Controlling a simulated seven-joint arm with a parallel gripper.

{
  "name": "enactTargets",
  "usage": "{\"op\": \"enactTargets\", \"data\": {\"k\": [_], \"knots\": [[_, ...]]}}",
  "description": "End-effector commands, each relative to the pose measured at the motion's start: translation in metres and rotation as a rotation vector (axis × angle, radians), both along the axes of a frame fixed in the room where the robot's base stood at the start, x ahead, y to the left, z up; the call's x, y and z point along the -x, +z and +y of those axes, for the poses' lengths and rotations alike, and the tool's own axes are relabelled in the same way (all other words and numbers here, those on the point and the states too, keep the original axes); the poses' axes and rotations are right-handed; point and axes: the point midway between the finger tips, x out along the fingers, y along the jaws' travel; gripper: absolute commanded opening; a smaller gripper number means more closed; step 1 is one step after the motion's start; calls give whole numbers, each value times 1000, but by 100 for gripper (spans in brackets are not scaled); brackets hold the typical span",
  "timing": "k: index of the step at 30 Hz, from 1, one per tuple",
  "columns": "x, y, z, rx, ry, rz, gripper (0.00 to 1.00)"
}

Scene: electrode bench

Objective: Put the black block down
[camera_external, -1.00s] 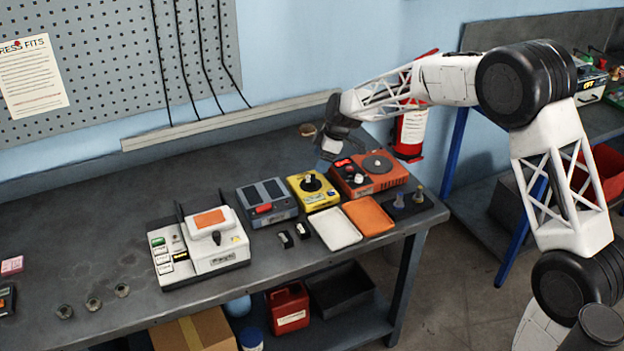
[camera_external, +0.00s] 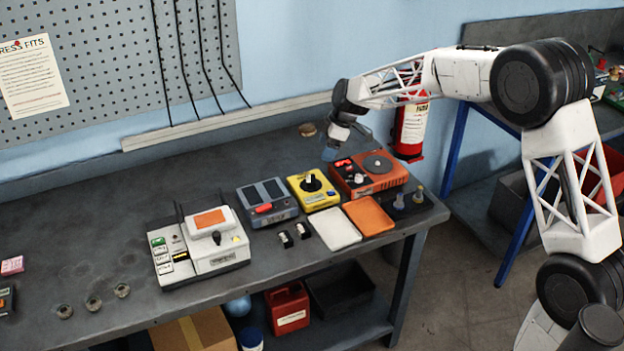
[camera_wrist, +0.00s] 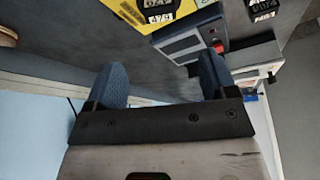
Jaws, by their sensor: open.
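Two small black blocks with pale tops, a left one (camera_external: 286,240) and a right one (camera_external: 303,231), stand side by side on the bench in front of the grey device. I cannot tell which one the task means. My gripper (camera_external: 332,153) is near the back of the bench, behind the orange device and well away from both blocks. In the wrist view my gripper (camera_wrist: 162,85) has its two blue fingers spread apart, with nothing between them.
A grey device (camera_external: 267,203), a yellow device (camera_external: 314,190) and an orange device (camera_external: 369,172) stand in a row. In front lie a white tray (camera_external: 335,229) and an orange tray (camera_external: 369,215). A white machine (camera_external: 210,258) is left; the bench's back left is clear.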

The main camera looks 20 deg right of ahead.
Motion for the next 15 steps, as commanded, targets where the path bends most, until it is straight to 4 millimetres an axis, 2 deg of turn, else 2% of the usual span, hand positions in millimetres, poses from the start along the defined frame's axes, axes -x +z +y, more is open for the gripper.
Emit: {"op": "enactTargets", "data": {"k": [10,15], "knots": [[4,3,-1,1,-8,2,78],[22,17,-5,7,-49,13,78]]}}
